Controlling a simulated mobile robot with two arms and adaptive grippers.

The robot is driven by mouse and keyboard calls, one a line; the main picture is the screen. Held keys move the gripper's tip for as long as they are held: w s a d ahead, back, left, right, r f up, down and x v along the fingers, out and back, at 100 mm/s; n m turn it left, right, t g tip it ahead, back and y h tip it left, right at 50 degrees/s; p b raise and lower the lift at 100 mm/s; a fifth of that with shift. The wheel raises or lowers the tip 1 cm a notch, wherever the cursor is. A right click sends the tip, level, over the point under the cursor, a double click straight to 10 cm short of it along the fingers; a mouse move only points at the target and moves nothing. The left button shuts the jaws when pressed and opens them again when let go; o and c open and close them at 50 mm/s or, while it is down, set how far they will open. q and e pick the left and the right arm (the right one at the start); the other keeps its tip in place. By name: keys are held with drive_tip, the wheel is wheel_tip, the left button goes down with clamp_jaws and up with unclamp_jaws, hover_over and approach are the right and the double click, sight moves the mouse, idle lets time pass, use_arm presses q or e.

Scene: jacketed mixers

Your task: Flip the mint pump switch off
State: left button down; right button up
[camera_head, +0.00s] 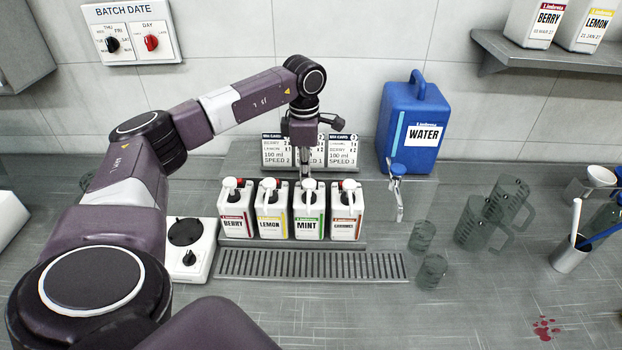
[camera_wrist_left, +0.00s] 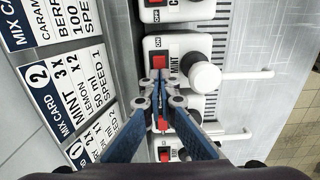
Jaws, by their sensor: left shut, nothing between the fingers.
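The mint pump bottle (camera_head: 308,224), white with a green-striped label, stands third from left in a row of bottles. In the left wrist view its top (camera_wrist_left: 184,46) carries a white pump knob (camera_wrist_left: 205,76) and a small red switch (camera_wrist_left: 158,62) between ON and OFF marks. I cannot clearly tell which way the switch is tipped. My left gripper (camera_head: 306,178) points down over the back of the mint bottle. In the wrist view the left gripper (camera_wrist_left: 158,80) is shut and empty, its tips right beside the mint switch; contact is unclear. My right gripper is out of view.
Berry (camera_head: 236,222), lemon (camera_head: 271,222) and caramel (camera_head: 347,224) bottles stand close on either side. Mix cards (camera_head: 277,150) stand behind. A drip grate (camera_head: 310,265) lies in front. A blue water jug (camera_head: 413,110) is back right, with clear glass vessels (camera_head: 476,222) farther right.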

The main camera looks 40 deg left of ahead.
use_arm(q)
drive_tip(key=shift+s+f, duration=0.1)
drive_tip(key=shift+f, duration=0.1)
drive_tip(key=shift+w+r+p, duration=0.2)
drive_tip(key=shift+r+p, duration=0.75)
drive_tip(key=shift+r, duration=0.15)
drive_tip(key=shift+r+p, duration=1.8)
drive_tip(key=shift+r, duration=0.65)
drive_tip(key=shift+s, duration=0.1)
